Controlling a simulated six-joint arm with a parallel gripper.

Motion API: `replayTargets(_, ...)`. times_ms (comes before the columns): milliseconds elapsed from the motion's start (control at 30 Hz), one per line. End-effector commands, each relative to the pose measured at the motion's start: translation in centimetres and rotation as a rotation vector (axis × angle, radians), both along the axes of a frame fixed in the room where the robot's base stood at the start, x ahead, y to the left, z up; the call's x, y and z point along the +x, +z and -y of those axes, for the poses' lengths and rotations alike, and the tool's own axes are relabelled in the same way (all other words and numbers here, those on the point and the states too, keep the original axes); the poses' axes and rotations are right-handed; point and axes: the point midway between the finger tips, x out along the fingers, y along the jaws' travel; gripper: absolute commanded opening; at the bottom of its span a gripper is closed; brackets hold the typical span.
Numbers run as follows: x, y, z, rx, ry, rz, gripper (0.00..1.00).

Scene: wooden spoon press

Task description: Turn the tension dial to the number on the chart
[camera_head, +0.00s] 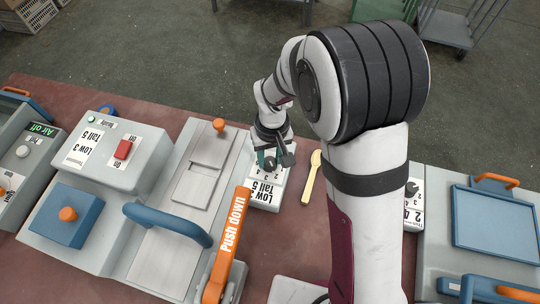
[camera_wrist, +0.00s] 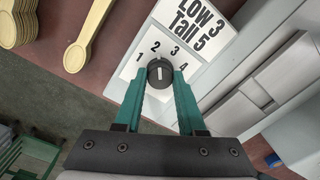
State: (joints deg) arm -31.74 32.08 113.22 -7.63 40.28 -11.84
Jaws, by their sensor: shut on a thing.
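The tension dial (camera_wrist: 160,74) is a round black knob with a white pointer line, on a white plate with the numbers 1 to 4 visible around it. The pointer aims up in the wrist view, about at 2 or between 2 and 3. My gripper (camera_wrist: 161,80) has its two teal fingers shut on the knob's sides. The chart (camera_wrist: 192,22) beside the dial reads "Low 3, Tall 5". In the head view my gripper (camera_head: 270,161) is over the small dial box (camera_head: 264,195), hiding most of the dial. A similar chart (camera_head: 76,150) is on the grey machine.
A pale wooden spoon (camera_head: 311,178) lies right of the dial box. A blue-topped machine (camera_head: 495,222) is at right. Several stacked spoons (camera_wrist: 17,24) show in the wrist view.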

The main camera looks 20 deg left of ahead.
Motion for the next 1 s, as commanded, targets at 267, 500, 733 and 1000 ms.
replayTargets(267, -0.03, 0.04, 0.02, 0.0, -0.256, 0.0, 0.0)
replayTargets(500, -0.06, 0.05, 0.02, 0.0, -0.453, 0.0, 0.0)
replayTargets(733, -0.09, 0.04, 0.03, -0.001, -0.591, -0.001, 0.0)
replayTargets(1000, -0.1, 0.04, 0.04, -0.001, -0.677, -0.001, 0.0)
